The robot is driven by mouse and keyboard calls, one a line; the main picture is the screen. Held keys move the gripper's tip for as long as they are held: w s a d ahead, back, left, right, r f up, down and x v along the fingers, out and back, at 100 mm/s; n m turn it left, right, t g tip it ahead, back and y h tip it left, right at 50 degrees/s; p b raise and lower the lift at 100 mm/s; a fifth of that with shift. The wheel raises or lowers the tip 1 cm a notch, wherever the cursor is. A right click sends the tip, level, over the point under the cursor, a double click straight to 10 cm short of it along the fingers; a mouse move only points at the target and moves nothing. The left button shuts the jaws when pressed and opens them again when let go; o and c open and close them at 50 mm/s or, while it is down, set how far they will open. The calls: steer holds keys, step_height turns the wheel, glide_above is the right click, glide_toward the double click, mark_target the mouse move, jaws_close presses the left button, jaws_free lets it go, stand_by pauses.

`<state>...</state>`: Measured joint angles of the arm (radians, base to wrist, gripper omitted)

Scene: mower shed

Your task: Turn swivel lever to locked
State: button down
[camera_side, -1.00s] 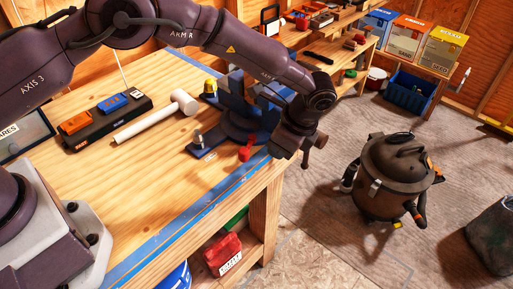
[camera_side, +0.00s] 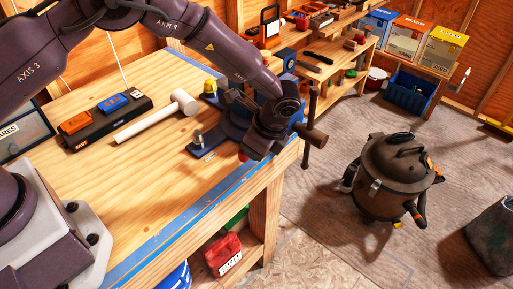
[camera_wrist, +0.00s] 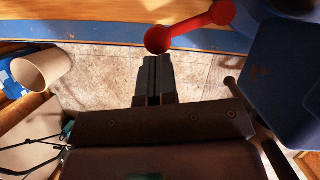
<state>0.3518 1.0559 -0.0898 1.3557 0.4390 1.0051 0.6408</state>
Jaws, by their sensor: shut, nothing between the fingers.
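The red swivel lever (camera_wrist: 190,29) shows at the top of the wrist view, with a round knob at each end. Its near knob (camera_wrist: 158,40) lies just beyond the tips of my gripper (camera_wrist: 158,60). The fingers are shut together with nothing between them; I cannot tell whether they touch the knob. In the side view only a small bit of red (camera_side: 243,157) shows beside my wrist. The blue vise (camera_side: 232,123) stands at the bench corner, partly hidden by my arm. Its blue body (camera_wrist: 290,75) fills the right of the wrist view. No locked marking is readable.
A white mallet (camera_side: 155,117) and a dark tray (camera_side: 107,121) with orange and blue items lie on the bench left of the vise. The blue-taped bench edge (camera_side: 190,221) runs below. A dark shop vacuum (camera_side: 395,180) stands on the floor at right.

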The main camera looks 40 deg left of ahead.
steer(key=shift+s+a+m+t, duration=0.4)
steer(key=shift+s+a+m, duration=0.1)
steer(key=shift+m, duration=0.5)
steer(key=shift+d, duration=0.1)
stand_by(0.4)
